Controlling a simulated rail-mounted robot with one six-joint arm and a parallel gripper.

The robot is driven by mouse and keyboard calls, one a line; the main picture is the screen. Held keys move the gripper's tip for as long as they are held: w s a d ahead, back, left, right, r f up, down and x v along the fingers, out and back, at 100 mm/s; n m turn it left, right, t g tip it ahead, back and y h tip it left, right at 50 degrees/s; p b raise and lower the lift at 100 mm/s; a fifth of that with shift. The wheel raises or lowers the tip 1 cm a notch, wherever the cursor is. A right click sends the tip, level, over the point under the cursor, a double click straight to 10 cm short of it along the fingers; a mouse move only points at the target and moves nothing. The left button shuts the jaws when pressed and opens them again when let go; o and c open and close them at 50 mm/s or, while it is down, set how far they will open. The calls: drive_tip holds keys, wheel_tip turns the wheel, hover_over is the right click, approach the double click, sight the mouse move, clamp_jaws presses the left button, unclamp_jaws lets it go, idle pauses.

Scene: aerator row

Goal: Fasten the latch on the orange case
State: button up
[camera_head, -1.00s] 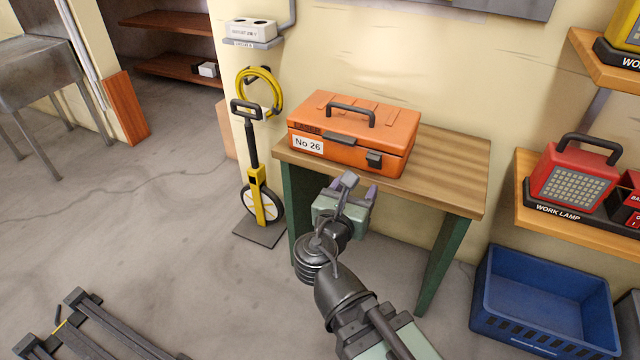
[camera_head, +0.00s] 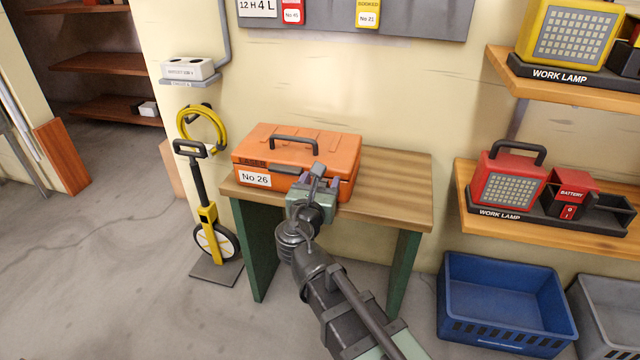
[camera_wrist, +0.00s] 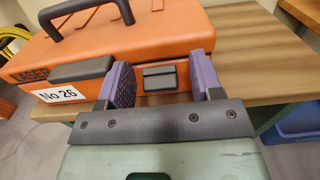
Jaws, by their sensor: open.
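The orange case (camera_head: 262,152) labelled No 26 sits on a wooden-topped table with its lid down. It also fills the upper wrist view (camera_wrist: 135,45). A small dark latch (camera_wrist: 160,78) is on its front face, right of a dark grey plate (camera_wrist: 82,70) at the lid edge. My gripper (camera_head: 316,184) is at the case's front, hiding the latch in the head view. In the wrist view my gripper (camera_wrist: 163,77) is open, with one purple-padded finger on each side of the latch. I cannot tell whether the pads touch the case.
The table top (camera_head: 395,185) is bare right of the case. A measuring wheel (camera_head: 207,220) stands left of the table. A shelf (camera_head: 550,228) with a red work lamp (camera_head: 511,178) is at the right, above a blue crate (camera_head: 505,310).

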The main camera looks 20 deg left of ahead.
drive_tip(key=shift+c, duration=0.2)
drive_tip(key=c, duration=0.9)
drive_tip(key=shift+w+r+g+p, duration=0.2)
drive_tip(key=shift+r+g+p, duration=0.3)
drive_tip(key=shift+p, duration=0.65)
drive_tip(key=shift+w+p, duration=0.1)
drive_tip(key=shift+p, duration=0.25)
drive_tip(key=shift+f+g, duration=0.3)
drive_tip(key=shift+f, duration=0.05)
drive_tip(key=o, duration=0.9)
drive_tip(key=shift+o, duration=0.2)
